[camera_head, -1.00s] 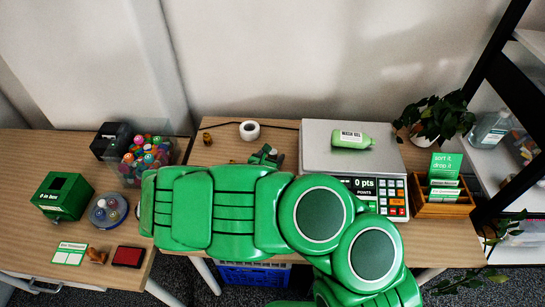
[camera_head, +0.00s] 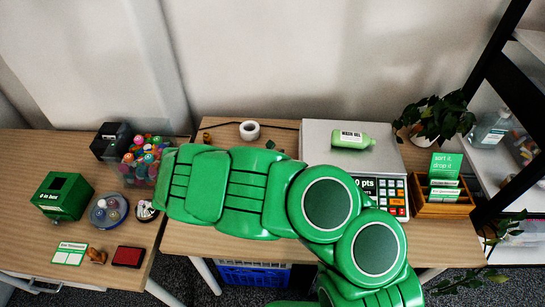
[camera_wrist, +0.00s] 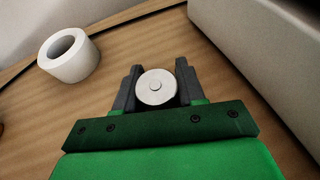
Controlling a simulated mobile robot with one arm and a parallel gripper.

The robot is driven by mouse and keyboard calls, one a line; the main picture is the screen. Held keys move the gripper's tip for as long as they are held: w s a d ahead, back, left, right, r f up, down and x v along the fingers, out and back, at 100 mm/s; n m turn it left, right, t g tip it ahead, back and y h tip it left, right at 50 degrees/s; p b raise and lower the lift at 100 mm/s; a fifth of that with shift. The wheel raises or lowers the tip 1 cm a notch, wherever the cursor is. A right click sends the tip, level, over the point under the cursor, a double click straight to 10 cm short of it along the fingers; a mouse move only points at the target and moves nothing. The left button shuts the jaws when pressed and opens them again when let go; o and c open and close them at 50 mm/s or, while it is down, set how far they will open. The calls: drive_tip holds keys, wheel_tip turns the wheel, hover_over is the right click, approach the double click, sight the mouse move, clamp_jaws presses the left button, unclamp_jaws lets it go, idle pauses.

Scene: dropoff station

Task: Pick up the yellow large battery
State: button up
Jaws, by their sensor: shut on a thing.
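In the wrist view my gripper (camera_wrist: 157,72) has its two dark fingers closed on either side of a round object, which I take to be the large battery (camera_wrist: 155,87). I see it end-on: a pale silver disc with a small raised centre. Its yellow side is not visible from here. The wooden table (camera_wrist: 30,135) shows behind it. In the head view my green arm covers the battery and nearly all of my gripper.
A white tape roll (camera_wrist: 68,55) lies left of my gripper, also seen in the head view (camera_head: 249,130). The scale (camera_head: 316,139) stands close on the right, with a green bottle (camera_head: 352,139) on it. A tub of colourful items (camera_head: 140,165) stands left.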

drive_tip(key=shift+c, duration=0.6)
drive_tip(key=shift+r, duration=0.15)
